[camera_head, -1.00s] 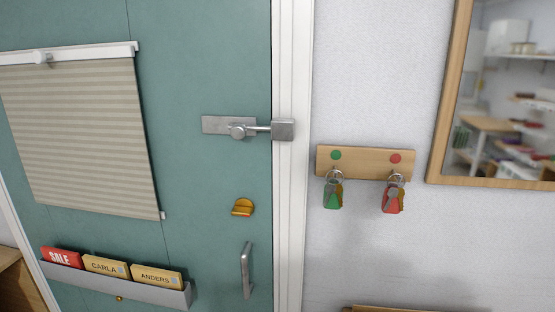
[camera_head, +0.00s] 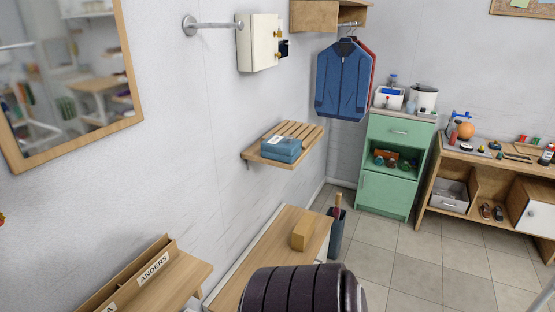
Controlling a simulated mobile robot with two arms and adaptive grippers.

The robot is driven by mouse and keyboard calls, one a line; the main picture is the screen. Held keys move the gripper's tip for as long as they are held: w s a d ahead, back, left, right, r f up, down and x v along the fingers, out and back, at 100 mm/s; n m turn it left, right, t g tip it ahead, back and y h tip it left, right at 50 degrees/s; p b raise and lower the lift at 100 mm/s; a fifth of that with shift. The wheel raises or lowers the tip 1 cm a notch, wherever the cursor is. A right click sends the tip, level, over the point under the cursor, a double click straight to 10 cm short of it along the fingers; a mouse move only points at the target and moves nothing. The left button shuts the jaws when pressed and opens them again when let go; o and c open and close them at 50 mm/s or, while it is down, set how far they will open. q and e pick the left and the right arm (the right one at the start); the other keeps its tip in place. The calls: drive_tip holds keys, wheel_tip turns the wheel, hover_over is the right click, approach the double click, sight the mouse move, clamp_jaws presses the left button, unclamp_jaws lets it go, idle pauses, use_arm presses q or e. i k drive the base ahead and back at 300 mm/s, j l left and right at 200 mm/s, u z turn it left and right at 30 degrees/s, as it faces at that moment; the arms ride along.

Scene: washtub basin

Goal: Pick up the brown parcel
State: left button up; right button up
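A brown box, which looks like the brown parcel (camera_head: 301,233), stands on a low wooden bench (camera_head: 262,250) along the wall, near the bench's far end. Its top and near sides show, and nothing touches it from above. Neither of my grippers is in view, so their distance from the parcel does not show.
A dark ribbed rounded shape (camera_head: 303,290) covers the bench's near right part. A slatted fold-down shelf (camera_head: 301,132) with blue folded cloth (camera_head: 281,149) juts out above the bench. A dark bin (camera_head: 337,232) stands beyond it. Tiled floor (camera_head: 400,262) is open to the right.

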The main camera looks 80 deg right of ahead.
sight(302, 234)
drive_tip(key=z, duration=2.75)
drive_tip(key=i+j+u, duration=0.25)
drive_tip(key=i+l, duration=0.05)
drive_tip(key=l, duration=0.05)
